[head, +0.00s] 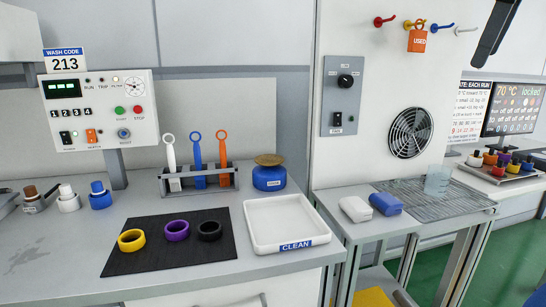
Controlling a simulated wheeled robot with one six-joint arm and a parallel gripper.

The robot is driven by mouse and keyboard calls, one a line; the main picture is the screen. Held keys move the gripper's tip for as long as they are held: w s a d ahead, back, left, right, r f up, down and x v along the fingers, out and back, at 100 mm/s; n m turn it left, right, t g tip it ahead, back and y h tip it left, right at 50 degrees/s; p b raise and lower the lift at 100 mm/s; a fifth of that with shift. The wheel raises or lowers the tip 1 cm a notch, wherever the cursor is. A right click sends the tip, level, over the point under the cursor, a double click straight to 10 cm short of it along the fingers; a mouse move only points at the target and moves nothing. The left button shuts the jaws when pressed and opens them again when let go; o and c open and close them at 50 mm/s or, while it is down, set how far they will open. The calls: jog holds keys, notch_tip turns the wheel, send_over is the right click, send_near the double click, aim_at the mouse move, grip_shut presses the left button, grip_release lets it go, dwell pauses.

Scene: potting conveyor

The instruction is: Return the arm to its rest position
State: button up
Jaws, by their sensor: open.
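A dark, slanted part that looks like the end of my gripper (494,34) hangs in from the top edge at the right of the head view. It is in the air, apart from the benches, in front of the wall and above the screen. Nothing shows held at its lower end. The rest of my arm is out of the picture.
On the left bench, a black mat (168,255) carries yellow, purple and black rings. A rack (200,182) with three tools, a blue jar (269,177) and a white tray (288,222) stand nearby. The right bench (352,234) holds two blocks and a clear beaker (437,181).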

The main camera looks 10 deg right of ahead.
jog(key=s+a+f+n, duration=0.1)
jog(key=a+f+n, duration=0.35)
jog(key=f, duration=0.35)
jog(key=a+f+n, duration=0.4)
jog(key=f+n, duration=0.2)
jog(key=f, duration=0.3)
jog(key=s+a+f+n, duration=0.1)
jog(key=a+f+n, duration=0.35)
jog(key=f, duration=0.35)
jog(key=s+a+f+n, duration=0.2)
jog(key=s+f+n, duration=0.1)
jog(key=f, duration=0.6)
jog(key=s+a+f+n, duration=0.2)
jog(key=s+f+n, duration=0.1)
jog(key=f+n, duration=0.3)
jog(key=s+a+f+n+y, duration=0.1)
jog(key=s+f+n, duration=0.3)
jog(key=f, duration=0.7)
jog(key=shift+a+f+n, duration=0.3)
jog(key=shift+a+n, duration=0.3)
jog(key=shift+a, duration=0.15)
